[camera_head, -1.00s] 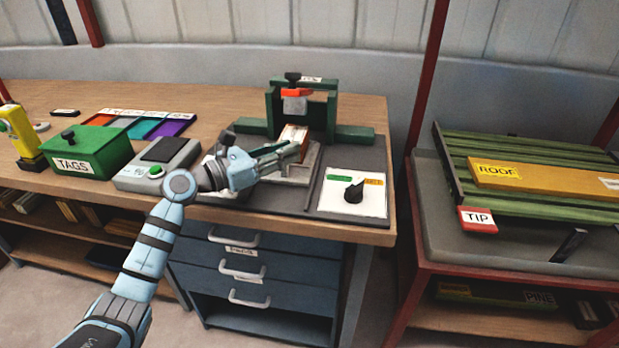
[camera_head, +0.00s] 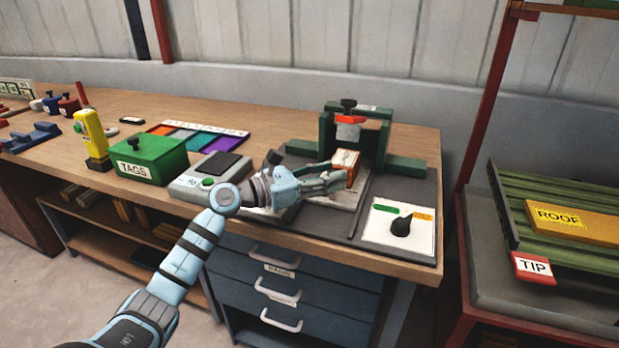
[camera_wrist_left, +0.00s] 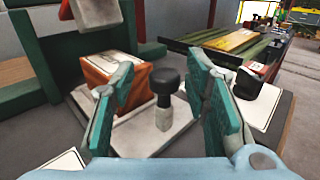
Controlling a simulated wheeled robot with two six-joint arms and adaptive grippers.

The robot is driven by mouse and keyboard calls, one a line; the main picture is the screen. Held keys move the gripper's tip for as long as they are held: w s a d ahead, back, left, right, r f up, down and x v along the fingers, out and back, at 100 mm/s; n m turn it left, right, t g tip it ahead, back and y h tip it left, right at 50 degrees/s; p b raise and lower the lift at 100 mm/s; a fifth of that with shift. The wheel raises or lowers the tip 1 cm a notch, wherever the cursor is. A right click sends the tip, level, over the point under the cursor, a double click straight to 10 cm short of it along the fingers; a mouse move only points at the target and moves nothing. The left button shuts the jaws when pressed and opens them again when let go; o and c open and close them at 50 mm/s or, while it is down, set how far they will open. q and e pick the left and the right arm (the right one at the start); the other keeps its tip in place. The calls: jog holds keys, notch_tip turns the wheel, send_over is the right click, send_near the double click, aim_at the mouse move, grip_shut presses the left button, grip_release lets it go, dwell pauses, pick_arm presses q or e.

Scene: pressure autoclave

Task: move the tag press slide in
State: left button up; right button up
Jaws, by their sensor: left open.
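The tag press (camera_head: 381,140) is a green frame with a red-orange part and a black knob on top, at the back of a dark plate. Its pale slide (camera_wrist_left: 150,133) extends out in front of the frame and carries an orange-brown block with a white top (camera_head: 345,160). A black knob (camera_wrist_left: 165,88) stands upright on the slide. My left gripper (camera_head: 338,177) is at the slide's front. In the wrist view its open green fingers (camera_wrist_left: 168,88) stand either side of the knob; contact is not clear. The grey press head (camera_wrist_left: 95,12) shows upper left. My right gripper is out of view.
A white panel with a black dial (camera_head: 401,228) lies right of the slide. A grey device with a green button (camera_head: 208,182) and the green TAGS box (camera_head: 148,158) stand to the left. A red-framed stand with green slats (camera_head: 560,190) is beyond the bench's right edge.

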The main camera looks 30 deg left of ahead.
pick_arm(q)
jog(key=v, duration=0.9)
jog(key=shift+s+a, duration=0.35)
jog(key=shift+s, duration=0.15)
